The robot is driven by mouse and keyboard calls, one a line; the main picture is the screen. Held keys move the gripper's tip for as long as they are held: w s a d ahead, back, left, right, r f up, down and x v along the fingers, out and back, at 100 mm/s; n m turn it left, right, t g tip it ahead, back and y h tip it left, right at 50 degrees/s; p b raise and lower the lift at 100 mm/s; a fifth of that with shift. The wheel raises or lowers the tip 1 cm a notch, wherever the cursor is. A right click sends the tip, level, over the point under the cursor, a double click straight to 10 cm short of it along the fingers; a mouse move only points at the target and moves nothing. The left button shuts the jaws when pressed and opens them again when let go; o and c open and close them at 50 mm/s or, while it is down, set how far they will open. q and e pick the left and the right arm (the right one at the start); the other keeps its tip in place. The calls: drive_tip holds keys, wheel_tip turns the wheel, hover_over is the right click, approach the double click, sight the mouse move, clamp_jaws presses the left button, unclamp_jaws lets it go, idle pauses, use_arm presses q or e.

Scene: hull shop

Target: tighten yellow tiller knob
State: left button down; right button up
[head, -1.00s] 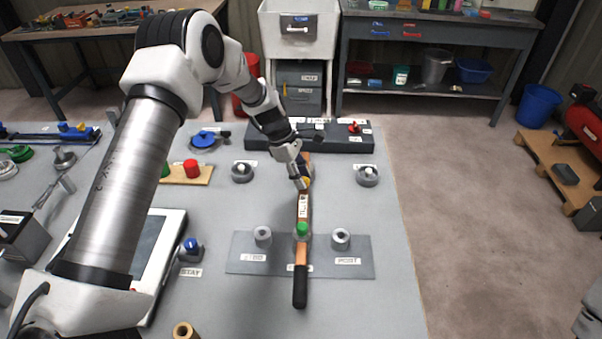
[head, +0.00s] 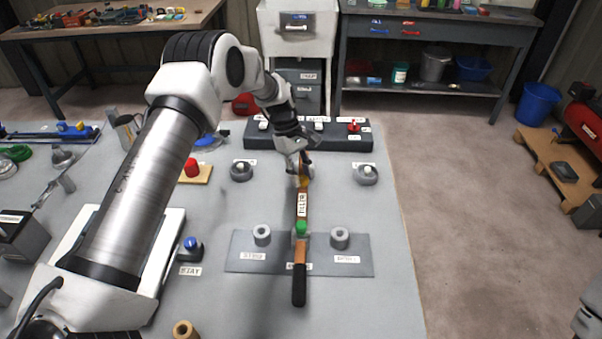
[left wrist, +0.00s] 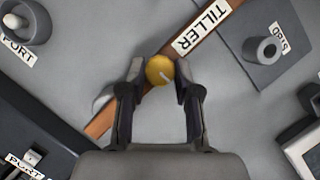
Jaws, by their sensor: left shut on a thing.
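The wooden tiller (head: 303,205) lies lengthwise on the bench, with a label, a green knob (head: 302,227) and a black grip (head: 299,285) at its near end. The yellow knob (left wrist: 159,70) sits on the tiller near the label, with a pale mark on its top. My left gripper (left wrist: 160,77) has its two fingers against opposite sides of this knob. In the head view my left gripper (head: 303,172) comes down over the far part of the tiller and mostly hides the knob. My right gripper is not in view.
A grey plate (head: 245,262) with two grey posts lies under the tiller's near part. Round grey fittings (head: 241,171) and (head: 366,175) stand on either side. A dark switch box (head: 345,139) lies behind. The bench's right front is clear.

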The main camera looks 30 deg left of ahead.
use_arm(q)
drive_tip(key=shift+s+f, duration=0.2)
drive_tip(key=c, duration=0.8)
unclamp_jaws()
drive_tip(key=shift+w, duration=0.1)
drive_tip(key=shift+r, duration=0.2)
drive_tip(key=v, duration=1.1)
drive_tip(key=shift+w+a+r, duration=0.1)
drive_tip(key=shift+a+r, duration=0.1)
drive_tip(key=shift+r, duration=0.1)
